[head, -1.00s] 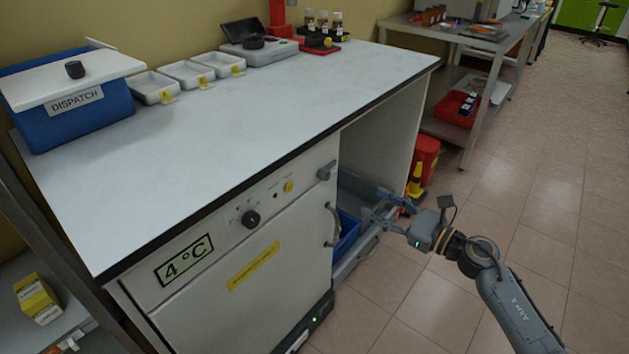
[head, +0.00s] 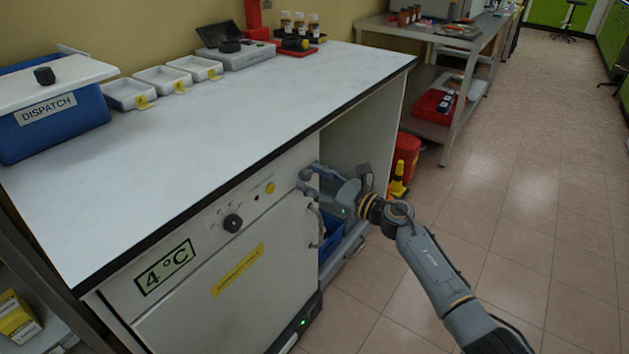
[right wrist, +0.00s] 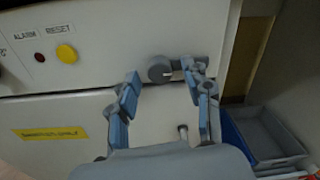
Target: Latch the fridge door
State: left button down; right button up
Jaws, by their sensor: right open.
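The fridge door (head: 225,290) is a white panel under the bench and looks closed; its seam shows in the right wrist view below the control panel (right wrist: 100,60). The grey latch knob (right wrist: 160,70) sits on that panel, just above the seam. My right gripper (head: 305,181) is at the latch, which its fingers mostly hide in the head view. In the right wrist view the gripper (right wrist: 165,82) is open, one finger on each side of the latch. I cannot tell whether they touch it. The door handle (head: 317,228) is just below the gripper. My left gripper is not in view.
The bench top (head: 210,125) overhangs above the gripper. Right of the fridge, a blue bin (head: 331,240) sits in the open bay. A red bin (head: 405,155) and a yellow-black object (head: 397,182) stand on the floor beyond. The floor at the right is clear.

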grip_shut()
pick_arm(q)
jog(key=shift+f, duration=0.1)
pick_arm(e)
jog(key=shift+m, duration=0.3)
jog(key=m+p, duration=0.3)
jog(key=m, duration=0.4)
jog(key=shift+r, duration=0.1)
jog(key=m+p, duration=0.3)
jog(key=m, duration=0.4)
jog(key=shift+m+g, duration=0.3)
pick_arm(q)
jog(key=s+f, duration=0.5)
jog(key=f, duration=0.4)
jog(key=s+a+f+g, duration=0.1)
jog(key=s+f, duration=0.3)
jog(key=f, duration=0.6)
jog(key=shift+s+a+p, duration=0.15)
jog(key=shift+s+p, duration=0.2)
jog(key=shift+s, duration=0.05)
pick_arm(e)
jog(key=shift+m, duration=1.2)
